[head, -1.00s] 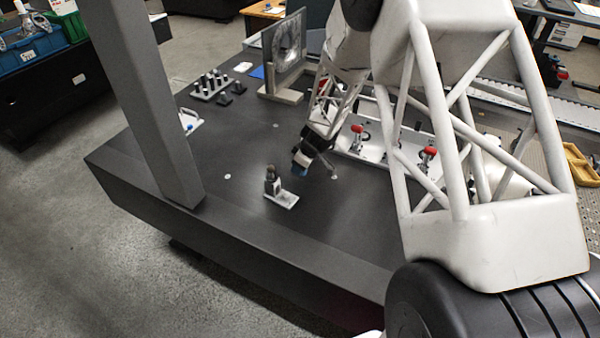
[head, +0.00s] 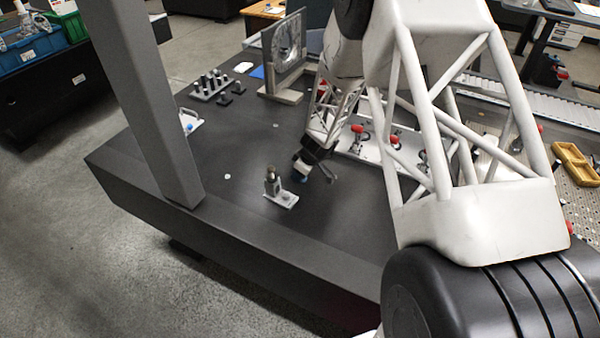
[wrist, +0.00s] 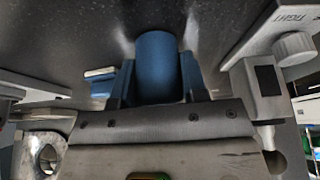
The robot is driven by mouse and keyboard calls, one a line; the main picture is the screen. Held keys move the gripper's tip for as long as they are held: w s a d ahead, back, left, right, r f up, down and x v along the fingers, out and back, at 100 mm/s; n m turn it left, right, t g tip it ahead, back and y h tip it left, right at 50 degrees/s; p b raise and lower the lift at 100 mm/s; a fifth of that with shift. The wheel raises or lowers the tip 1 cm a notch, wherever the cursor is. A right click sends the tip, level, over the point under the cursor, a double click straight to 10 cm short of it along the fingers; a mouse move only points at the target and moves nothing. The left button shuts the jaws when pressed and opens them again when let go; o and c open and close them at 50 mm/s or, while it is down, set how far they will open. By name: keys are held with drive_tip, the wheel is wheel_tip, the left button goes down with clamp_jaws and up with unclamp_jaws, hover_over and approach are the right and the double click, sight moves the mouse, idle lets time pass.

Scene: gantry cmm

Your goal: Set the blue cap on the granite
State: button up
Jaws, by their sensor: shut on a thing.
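The blue cap (wrist: 157,66) is held between the two fingers of my gripper (wrist: 155,85) in the wrist view. My gripper is shut on it. In the head view my gripper (head: 303,172) is low over the dark granite (head: 240,155), just right of a small stand. The cap shows there only as a small blue patch (head: 304,179). I cannot tell whether the cap touches the granite.
The small stand with a light base (head: 282,198) is close left of my gripper. A plate with red-handled clamps (head: 375,155) lies to the right. A framed panel (head: 285,45) and a pin rack (head: 211,84) stand behind. A grey column (head: 150,100) rises at left. The granite's left middle is clear.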

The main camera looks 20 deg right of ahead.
drive_tip(key=shift+f, duration=0.2)
drive_tip(key=o, duration=1)
drive_tip(key=shift+c, duration=0.2)
drive_tip(key=shift+r, duration=0.15)
drive_tip(key=v, duration=1.2)
